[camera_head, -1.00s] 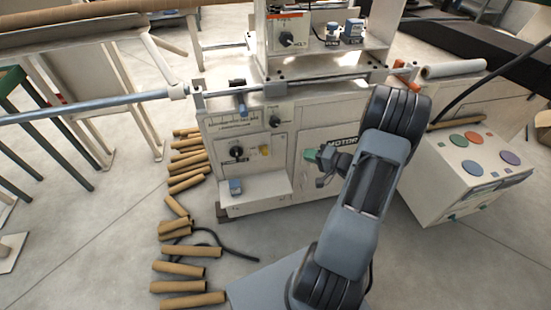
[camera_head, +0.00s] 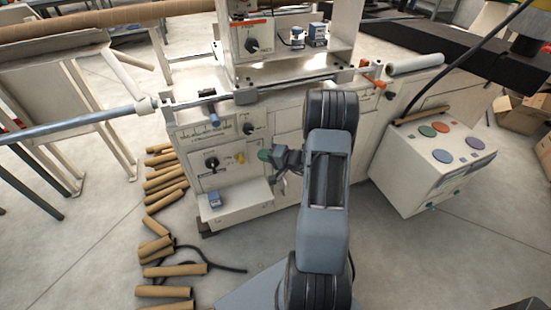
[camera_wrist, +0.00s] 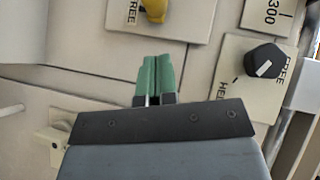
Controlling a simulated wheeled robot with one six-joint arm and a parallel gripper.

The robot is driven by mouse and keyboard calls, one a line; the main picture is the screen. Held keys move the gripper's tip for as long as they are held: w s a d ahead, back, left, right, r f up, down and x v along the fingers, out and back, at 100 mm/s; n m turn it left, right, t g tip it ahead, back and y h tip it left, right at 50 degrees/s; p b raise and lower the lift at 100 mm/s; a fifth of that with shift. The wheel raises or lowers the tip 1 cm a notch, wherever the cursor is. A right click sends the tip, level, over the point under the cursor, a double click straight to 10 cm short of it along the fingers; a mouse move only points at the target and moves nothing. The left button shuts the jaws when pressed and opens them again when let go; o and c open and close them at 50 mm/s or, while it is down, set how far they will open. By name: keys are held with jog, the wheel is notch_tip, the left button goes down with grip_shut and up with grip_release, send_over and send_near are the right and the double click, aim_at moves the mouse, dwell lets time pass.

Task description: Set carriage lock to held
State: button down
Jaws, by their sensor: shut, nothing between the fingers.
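A black knob with a white line on its face (camera_wrist: 265,60) sits on a cream plate in the wrist view, with FREE on one side and a partly hidden HEL… on the other. I cannot tell which word its line points to. The same knob (camera_head: 248,128) shows on the machine front in the head view. My gripper (camera_head: 264,155) is in front of that panel, below and right of the knob, not touching it. In the wrist view the green fingertips (camera_wrist: 155,70) are together and empty, left of the knob.
A yellow knob (camera_wrist: 155,10) with a FREE label is ahead of my fingertips in the wrist view. Another black knob (camera_head: 211,163) is left of it in the head view. A box with coloured buttons (camera_head: 440,150) stands right; cardboard tubes (camera_head: 165,180) lie on the floor at left.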

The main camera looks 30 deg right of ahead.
aim_at(240, 159)
jog(key=shift+w+a+f, duration=0.25)
jog(key=shift+a, duration=0.45)
jog(key=shift+w+a+f, duration=0.2)
jog(key=shift+a+f, duration=0.05)
jog(key=shift+a, duration=0.45)
jog(key=shift+w+a+f, duration=0.25)
jog(key=shift+a, duration=0.45)
jog(key=shift+b, duration=0.3)
